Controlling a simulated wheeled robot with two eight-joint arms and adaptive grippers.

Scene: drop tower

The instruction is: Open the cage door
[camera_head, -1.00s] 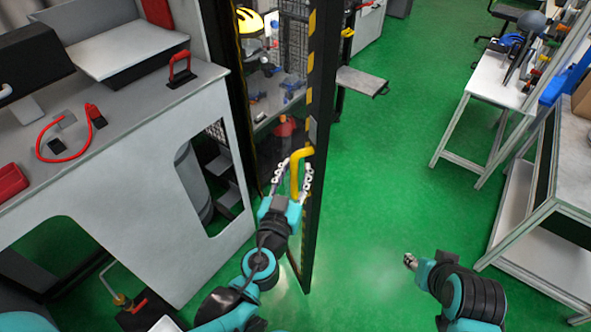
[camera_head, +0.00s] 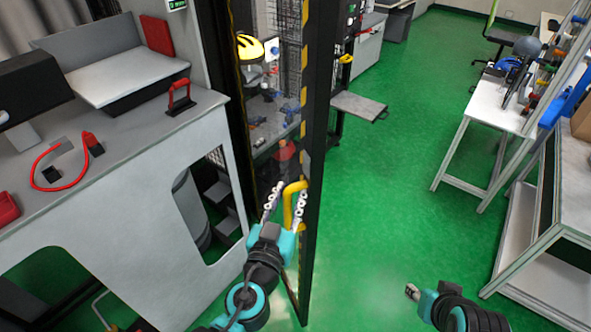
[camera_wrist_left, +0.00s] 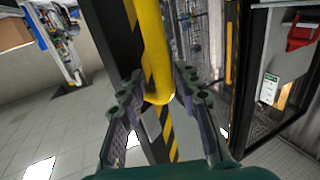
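The cage door (camera_head: 315,150) is a tall dark frame with a yellow-and-black striped edge, seen at a steep angle; I cannot tell whether it stands ajar. Its yellow handle (camera_head: 288,205) is a bent bar on the side facing me. My left gripper (camera_head: 285,206) is open, with one finger on each side of the handle. In the left wrist view the handle (camera_wrist_left: 152,45) passes between the two spread fingers (camera_wrist_left: 158,98), with visible gaps. My right gripper (camera_head: 411,291) hangs low at the right, away from the door; its fingers are too small to read.
A grey machine cabinet (camera_head: 130,190) stands close on the left. Inside the cage are a yellow helmet (camera_head: 250,47) and small blue items. A workbench (camera_head: 490,95) stands on the right. Green floor (camera_head: 380,210) between door and bench is clear.

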